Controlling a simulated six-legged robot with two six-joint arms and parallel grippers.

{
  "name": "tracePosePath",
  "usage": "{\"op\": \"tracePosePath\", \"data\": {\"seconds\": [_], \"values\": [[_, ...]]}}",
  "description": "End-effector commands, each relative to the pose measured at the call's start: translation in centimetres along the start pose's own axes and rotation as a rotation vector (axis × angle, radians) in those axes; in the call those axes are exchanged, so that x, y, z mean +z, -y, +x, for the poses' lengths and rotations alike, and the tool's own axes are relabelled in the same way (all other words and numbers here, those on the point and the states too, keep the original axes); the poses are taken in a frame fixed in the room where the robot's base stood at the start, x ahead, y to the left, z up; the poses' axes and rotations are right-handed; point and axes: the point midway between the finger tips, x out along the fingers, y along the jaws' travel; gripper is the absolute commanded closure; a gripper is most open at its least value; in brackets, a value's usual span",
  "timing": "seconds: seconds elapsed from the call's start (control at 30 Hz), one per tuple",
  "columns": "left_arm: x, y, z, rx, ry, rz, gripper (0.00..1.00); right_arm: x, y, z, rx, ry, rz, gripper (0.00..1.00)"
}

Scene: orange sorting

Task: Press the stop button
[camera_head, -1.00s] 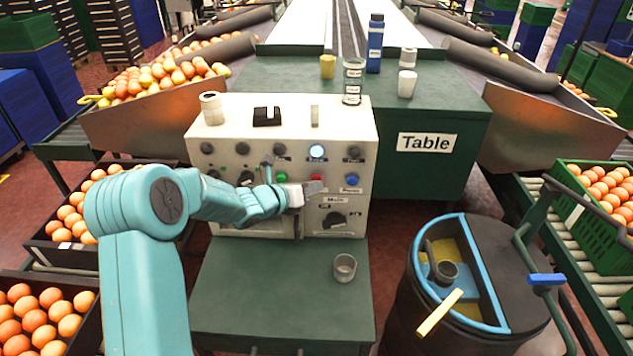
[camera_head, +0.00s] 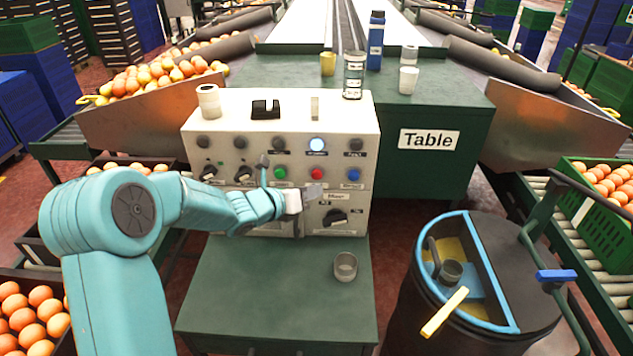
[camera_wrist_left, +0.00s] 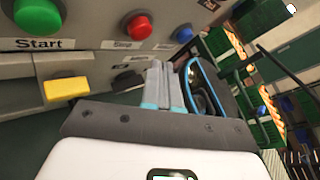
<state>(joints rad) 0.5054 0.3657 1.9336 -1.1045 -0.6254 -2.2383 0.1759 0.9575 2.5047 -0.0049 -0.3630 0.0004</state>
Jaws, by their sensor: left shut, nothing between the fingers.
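The stop button is a red round button (camera_head: 317,173) on the front of the white control panel (camera_head: 225,128), between the green start button (camera_head: 280,173) and a blue button (camera_head: 354,174). In the left wrist view the red button (camera_wrist_left: 138,25) stands above a label reading "Stop". The green button (camera_wrist_left: 38,15) is at its left. My left gripper (camera_head: 314,191) is shut and empty, just below the red button in the head view. In the left wrist view its closed fingers (camera_wrist_left: 158,68) point toward the panel, below and right of the red button. No contact shows.
A black rotary knob (camera_head: 335,217) sits under the buttons. A small grey cup (camera_head: 345,266) stands on the green shelf (camera_head: 270,300) below. A dark bin (camera_head: 400,300) with a blue rim is at right. The table (camera_head: 470,110) behind carries cups and a blue bottle (camera_head: 375,40).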

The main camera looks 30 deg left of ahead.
Motion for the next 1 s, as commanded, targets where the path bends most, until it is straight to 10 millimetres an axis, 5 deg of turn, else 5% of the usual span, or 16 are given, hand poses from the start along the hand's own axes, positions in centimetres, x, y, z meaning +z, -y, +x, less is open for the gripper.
{"op": "tracePosePath", "data": {"seconds": [0.3,1.0], "values": [[-1.7,1.3,-1.9,0.000,0.000,0.000,1.00,-0.1,-1.0,2.7,0.000,0.000,0.000,0.57],[-1.6,1.6,-2.2,0.000,0.000,0.000,1.00,-0.1,-0.9,2.6,0.000,0.000,0.000,0.57]]}}
